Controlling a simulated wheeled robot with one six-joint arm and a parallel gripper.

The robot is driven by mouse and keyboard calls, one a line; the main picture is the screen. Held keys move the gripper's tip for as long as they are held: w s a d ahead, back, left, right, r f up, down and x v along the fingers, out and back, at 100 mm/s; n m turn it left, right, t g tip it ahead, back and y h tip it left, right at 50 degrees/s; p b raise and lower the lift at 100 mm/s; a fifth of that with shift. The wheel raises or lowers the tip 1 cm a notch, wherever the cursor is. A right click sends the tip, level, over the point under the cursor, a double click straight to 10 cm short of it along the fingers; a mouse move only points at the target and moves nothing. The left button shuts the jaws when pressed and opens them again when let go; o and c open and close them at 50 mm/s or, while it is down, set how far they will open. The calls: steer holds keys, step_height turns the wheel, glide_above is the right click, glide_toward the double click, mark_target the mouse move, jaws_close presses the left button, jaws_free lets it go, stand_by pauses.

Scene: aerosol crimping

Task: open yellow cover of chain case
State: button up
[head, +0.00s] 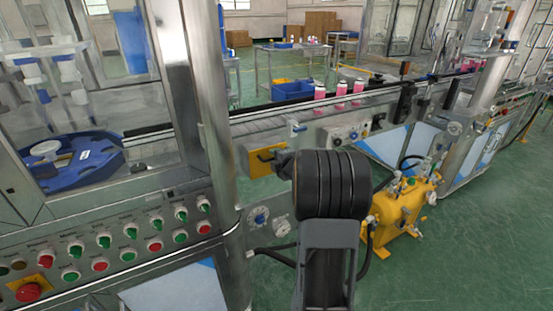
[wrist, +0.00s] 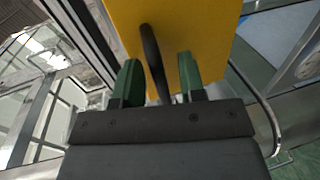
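The yellow cover (head: 266,160) of the chain case is on the side of the conveyor, left of centre in the head view. It looks closed, flat in its metal frame. In the wrist view the yellow cover (wrist: 195,25) fills the upper middle, with a dark curved handle (wrist: 152,60) on it. My gripper (wrist: 158,82) has its two green fingers apart, one on each side of the handle. I see a gap between the handle and each finger. In the head view my arm hides the gripper's fingertips and part of the cover's right side.
A steel post (head: 205,130) stands just left of the cover. A control panel (head: 115,245) with several buttons is at lower left. A yellow tank (head: 402,205) stands on the floor to the right. Pink bottles (head: 340,90) stand on the conveyor above.

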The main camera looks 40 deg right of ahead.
steer(key=shift+w, duration=0.1)
jaws_close()
stand_by(0.3)
